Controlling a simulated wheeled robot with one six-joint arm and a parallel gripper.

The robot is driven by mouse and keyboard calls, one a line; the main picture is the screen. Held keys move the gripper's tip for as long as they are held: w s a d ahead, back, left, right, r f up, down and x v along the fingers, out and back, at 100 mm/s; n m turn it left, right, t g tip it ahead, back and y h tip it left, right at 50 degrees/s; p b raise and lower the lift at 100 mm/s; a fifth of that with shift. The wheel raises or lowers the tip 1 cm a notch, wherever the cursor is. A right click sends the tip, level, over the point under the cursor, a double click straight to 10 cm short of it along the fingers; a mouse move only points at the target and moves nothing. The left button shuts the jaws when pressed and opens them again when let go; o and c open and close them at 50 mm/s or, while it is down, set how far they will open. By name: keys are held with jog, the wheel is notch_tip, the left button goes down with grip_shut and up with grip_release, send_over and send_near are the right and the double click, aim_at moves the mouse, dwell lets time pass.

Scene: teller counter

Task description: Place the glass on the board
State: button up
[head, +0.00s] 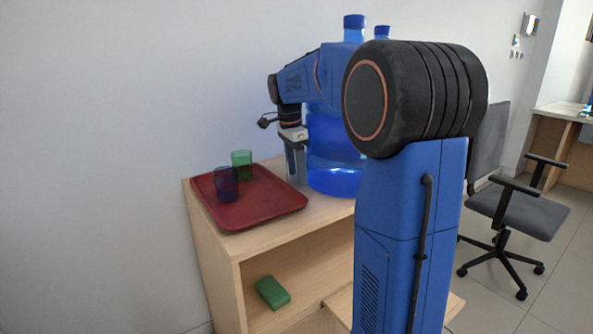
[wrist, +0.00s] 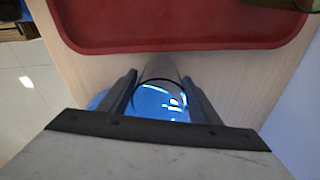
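A clear, greyish glass (wrist: 160,72) is between the two fingers of my gripper (wrist: 160,92) in the wrist view, with its round rim facing the camera. The fingers appear to touch it on both sides. In the head view my gripper (head: 296,160) points down beside the right edge of the red tray (head: 262,212). I cannot tell whether the glass stands on the wooden top or hangs just above it. The tray also shows ahead of the fingers in the wrist view (wrist: 180,32). No other separate board is clear.
A green glass (head: 241,163) and a dark blue glass (head: 226,184) stand on the tray's far left; its front right is bare. A large blue water bottle (head: 335,165) stands close right of my gripper. A green block (head: 272,292) lies on the lower shelf.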

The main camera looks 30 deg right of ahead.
jog(key=shift+o, duration=0.8)
